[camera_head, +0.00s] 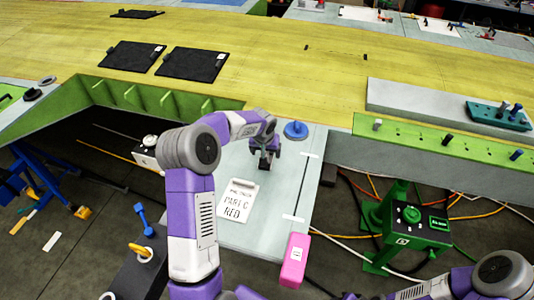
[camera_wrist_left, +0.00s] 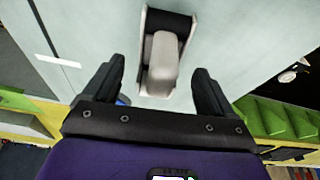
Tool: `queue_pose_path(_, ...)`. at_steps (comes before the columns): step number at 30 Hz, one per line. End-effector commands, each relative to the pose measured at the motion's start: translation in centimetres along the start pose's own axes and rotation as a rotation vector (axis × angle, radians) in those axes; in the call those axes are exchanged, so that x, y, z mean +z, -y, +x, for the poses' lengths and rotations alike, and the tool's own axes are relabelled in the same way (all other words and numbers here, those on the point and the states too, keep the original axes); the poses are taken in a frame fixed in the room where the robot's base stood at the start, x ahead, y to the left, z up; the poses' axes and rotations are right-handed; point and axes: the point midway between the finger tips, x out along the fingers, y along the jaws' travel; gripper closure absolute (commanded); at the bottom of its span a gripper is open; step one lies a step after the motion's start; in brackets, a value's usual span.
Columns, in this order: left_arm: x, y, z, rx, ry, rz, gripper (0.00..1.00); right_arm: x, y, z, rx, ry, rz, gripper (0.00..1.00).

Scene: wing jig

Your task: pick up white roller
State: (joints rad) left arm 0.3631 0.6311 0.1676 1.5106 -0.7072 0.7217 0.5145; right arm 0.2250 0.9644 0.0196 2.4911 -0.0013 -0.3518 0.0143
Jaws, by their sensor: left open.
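The white roller (camera_wrist_left: 162,65) lies on the pale grey panel in the left wrist view. It has a pale, rounded body inside a light frame with a dark part at its far end. My left gripper (camera_wrist_left: 160,88) is open, with one black finger on each side of the roller's near end. I see no contact between fingers and roller. In the head view, my left gripper (camera_head: 264,162) points down over the pale grey panel (camera_head: 258,228). There, the gripper and arm hide most or all of the roller. My right gripper is out of view.
A pink box (camera_head: 295,260) is at the panel's front right. A green stand (camera_head: 408,225) is farther right. The yellow wing surface (camera_head: 290,55) spans the back.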

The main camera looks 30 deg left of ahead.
Motion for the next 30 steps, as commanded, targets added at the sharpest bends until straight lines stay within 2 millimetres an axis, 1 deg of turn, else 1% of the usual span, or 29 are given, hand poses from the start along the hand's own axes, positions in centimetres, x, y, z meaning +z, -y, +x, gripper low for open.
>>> queue_pose_path(1, 0.0, 0.0, 0.7, 0.0, 0.003, 0.001, 0.15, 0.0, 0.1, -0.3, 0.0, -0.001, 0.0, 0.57)
queue_pose_path(3, 0.0, 0.0, 1.6, 0.001, 0.002, 0.001, 0.15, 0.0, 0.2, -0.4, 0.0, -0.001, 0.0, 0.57)
queue_pose_path(6, 0.0, 0.0, 2.2, 0.001, 0.0, 0.001, 0.15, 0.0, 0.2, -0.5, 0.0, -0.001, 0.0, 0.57)
queue_pose_path(13, 0.0, 0.0, 2.3, 0.001, -0.001, 0.001, 0.15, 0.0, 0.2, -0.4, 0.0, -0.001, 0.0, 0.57)
queue_pose_path(25, 0.0, 0.0, 2.3, 0.001, -0.001, 0.001, 0.76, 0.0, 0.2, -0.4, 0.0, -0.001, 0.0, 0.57)
queue_pose_path(26, 0.0, 0.0, 2.3, 0.001, -0.001, 0.001, 0.8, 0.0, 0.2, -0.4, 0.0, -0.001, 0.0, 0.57)
queue_pose_path(30, -0.1, -0.1, 2.3, 0.001, -0.002, 0.001, 0.8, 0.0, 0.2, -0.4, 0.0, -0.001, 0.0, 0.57)
